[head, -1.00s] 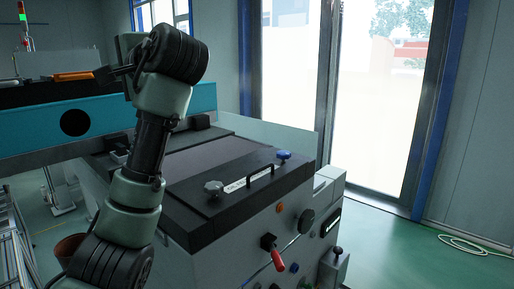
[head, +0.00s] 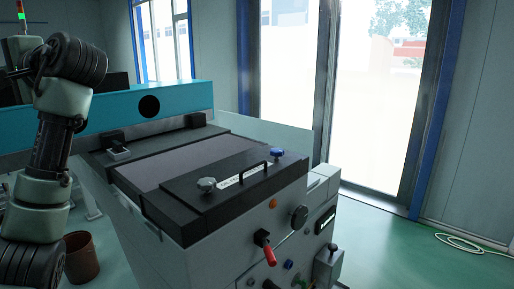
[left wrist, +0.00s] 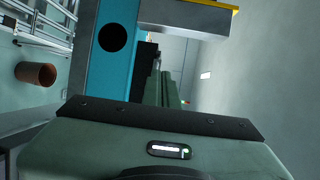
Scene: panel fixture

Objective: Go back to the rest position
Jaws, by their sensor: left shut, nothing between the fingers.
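My left arm stands at the left edge of the head view, upright with its wrist bent left. My left gripper (head: 8,73) shows only as a dark piece cut off by the picture's left edge; it is shut and empty, clear of the machine. The left wrist view shows a grey-green housing of my own arm with a lit green lamp at the bottom, and no fingertips. My right gripper is not in view.
A grey machine with a black top (head: 190,165), knobs and a red lever (head: 268,255) stands in the middle. A turquoise beam (head: 185,104) with a round hole runs behind it. A brown bin (head: 82,258) stands on the floor beside my arm. The right floor is mostly free.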

